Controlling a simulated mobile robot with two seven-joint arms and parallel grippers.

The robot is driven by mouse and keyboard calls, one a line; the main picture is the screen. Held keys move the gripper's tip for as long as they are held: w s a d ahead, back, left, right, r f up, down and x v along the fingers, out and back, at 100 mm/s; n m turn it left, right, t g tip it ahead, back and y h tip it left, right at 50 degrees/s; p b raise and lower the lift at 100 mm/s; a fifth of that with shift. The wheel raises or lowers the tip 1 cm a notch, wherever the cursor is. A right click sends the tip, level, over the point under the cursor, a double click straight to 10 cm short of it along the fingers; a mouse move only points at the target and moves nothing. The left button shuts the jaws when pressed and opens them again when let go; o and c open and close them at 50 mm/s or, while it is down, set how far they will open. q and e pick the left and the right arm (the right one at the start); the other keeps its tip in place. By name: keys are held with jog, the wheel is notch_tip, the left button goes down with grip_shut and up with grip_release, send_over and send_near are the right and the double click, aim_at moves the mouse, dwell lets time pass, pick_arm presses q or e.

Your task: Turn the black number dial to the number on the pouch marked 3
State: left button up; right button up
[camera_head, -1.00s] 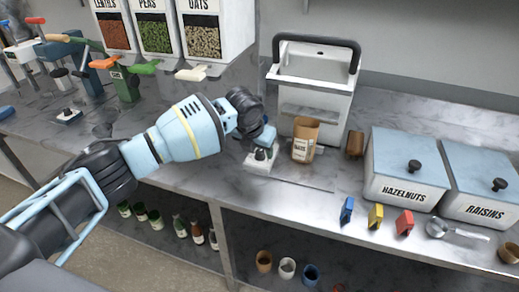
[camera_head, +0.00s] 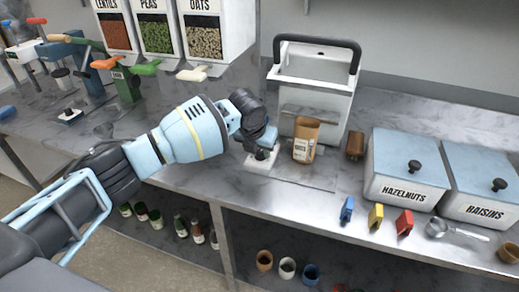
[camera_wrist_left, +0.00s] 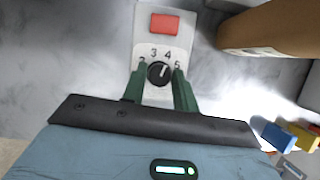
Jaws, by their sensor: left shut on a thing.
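The black number dial (camera_wrist_left: 159,73) sits on a small white plate with numbers 2 to 5 and a red rectangle above them. Its white pointer mark leans up and right, toward about the 4. My left gripper (camera_wrist_left: 160,76) has its green fingers on both sides of the dial, shut on it. In the head view my left gripper (camera_head: 263,146) is down at the white dial unit (camera_head: 260,164). A brown pouch (camera_head: 305,140) with a white label stands just right of it; I cannot read its number. My right gripper is not in view.
A white machine with a black handle (camera_head: 318,82) stands behind the pouch. Hazelnuts (camera_head: 402,194) and raisins (camera_head: 482,208) bins stand at the right. Blue, yellow and red clips (camera_head: 376,216) and a metal scoop (camera_head: 437,228) lie near the front edge.

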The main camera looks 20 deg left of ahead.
aim_at(264, 166)
pick_arm(q)
jog(key=n, duration=0.1)
jog(key=n+y+p, duration=0.1)
jog(key=shift+d+r+n, duration=0.15)
jog(key=shift+r+n, duration=0.05)
jog(key=shift+n, duration=0.2)
jog(key=shift+n+y, duration=0.4)
jog(key=shift+n, duration=0.4)
jog(key=shift+f+n+y+p, duration=0.1)
jog(key=shift+n+y+p, duration=0.3)
jog(key=shift+n, duration=1)
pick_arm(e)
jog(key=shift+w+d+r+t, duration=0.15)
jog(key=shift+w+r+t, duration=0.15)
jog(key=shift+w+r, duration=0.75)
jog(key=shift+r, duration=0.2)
pick_arm(q)
jog(key=o, duration=1)
jog(key=shift+g, duration=0.3)
jog(key=shift+c, duration=0.2)
jog(key=v, duration=0.6)
jog(key=shift+s+d+r, duration=0.1)
jog(key=shift+d+r, duration=0.1)
jog(key=shift+r, duration=0.1)
jog(key=shift+s+d+r, duration=0.1)
jog(key=shift+s+r, duration=0.1)
jog(key=shift+r, duration=0.25)
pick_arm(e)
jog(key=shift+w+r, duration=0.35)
